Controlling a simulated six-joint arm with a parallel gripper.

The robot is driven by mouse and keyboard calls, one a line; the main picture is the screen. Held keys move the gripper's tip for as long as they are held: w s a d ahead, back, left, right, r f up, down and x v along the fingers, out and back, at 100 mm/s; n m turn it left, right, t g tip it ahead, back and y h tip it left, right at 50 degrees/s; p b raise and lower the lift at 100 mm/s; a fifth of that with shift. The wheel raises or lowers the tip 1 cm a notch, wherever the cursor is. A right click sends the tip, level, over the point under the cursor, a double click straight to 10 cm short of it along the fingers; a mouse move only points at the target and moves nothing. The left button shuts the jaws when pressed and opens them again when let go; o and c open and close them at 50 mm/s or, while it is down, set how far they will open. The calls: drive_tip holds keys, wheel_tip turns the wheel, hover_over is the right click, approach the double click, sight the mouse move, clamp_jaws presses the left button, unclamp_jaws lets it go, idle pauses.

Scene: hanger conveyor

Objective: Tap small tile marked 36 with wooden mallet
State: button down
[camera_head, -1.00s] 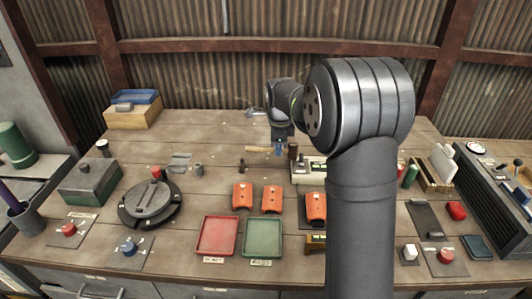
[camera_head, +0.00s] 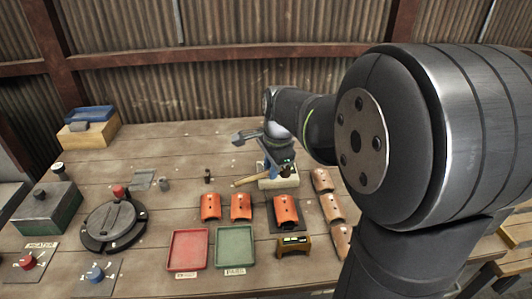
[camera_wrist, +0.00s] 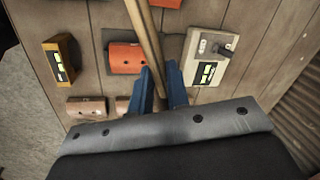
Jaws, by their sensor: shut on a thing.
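My gripper (camera_head: 272,166) is above the bench, over the front edge of a white instrument. In the wrist view its blue fingers (camera_wrist: 162,100) are shut on the wooden mallet's handle (camera_wrist: 147,45). The handle's end (camera_head: 246,181) points left in the head view; the mallet head is not clearly visible. Three orange curved tiles lie in front: one at left (camera_head: 210,206), one in the middle (camera_head: 241,206), and one on a dark pad (camera_head: 286,209). Paler tiles (camera_head: 332,207) lie to the right. I can read no number 36 on any tile.
The white instrument (camera_wrist: 208,55) has a small display. A yellow display box (camera_head: 294,246) stands before the padded tile. Red (camera_head: 188,250) and green (camera_head: 235,247) trays are at the front. A round dark turntable (camera_head: 112,225) is left. My arm covers the right side.

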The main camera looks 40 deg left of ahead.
drive_tip(key=s+d+f+n, duration=0.1)
drive_tip(key=s+d+f, duration=0.2)
drive_tip(key=f, duration=0.2)
drive_tip(key=shift+d+f+n, duration=0.15)
drive_tip(key=shift+d+n, duration=0.1)
drive_tip(key=shift+n, duration=0.05)
idle(0.4)
drive_tip(key=shift+s, duration=0.1)
idle(0.4)
drive_tip(key=shift+f, duration=1.6)
wheel_tip(320, 180, up, 8)
idle(0.7)
